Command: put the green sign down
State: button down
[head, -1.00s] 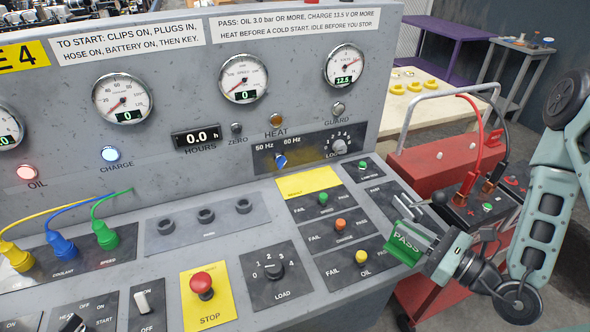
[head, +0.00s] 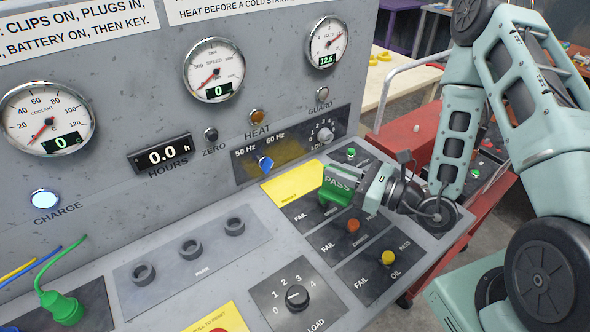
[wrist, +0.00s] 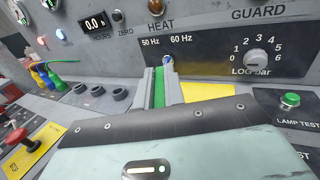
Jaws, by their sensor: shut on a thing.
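The green sign (head: 337,185) reads PASS and is held in my gripper (head: 352,178). In the head view it is above the lower console, near the yellow patch and the FAIL/PASS switch panels. In the wrist view the green sign (wrist: 159,88) shows edge-on between the two fingers of my gripper (wrist: 160,84), which are shut on it. The yellow patch (head: 294,182) on the console lies just left of and behind the sign. I cannot tell whether the sign's lower edge touches the console.
Switches with green, orange and yellow (head: 388,257) caps stand close to the sign. The blue-handled selector (head: 265,163) and log knob (head: 324,135) are on the panel behind. A load knob (head: 297,296) is in front. The red cart (head: 410,141) is beyond the console's right edge.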

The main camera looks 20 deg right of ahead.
jog(key=w+a+b, duration=0.2)
jog(key=w+b, duration=0.4)
jog(key=b, duration=0.4)
jog(key=shift+f, duration=0.3)
jog(key=shift+b, duration=0.7)
jog(key=w+a+p, duration=0.2)
jog(key=w+a, duration=0.1)
jog(key=w, duration=0.5)
jog(key=shift+d+f+p, duration=0.15)
jog(key=shift+f+p, duration=0.5)
jog(key=shift+f, duration=2.1)
jog(key=shift+w+f+p, duration=0.25)
jog(key=shift+f+p, duration=0.05)
jog(key=shift+f, duration=0.15)
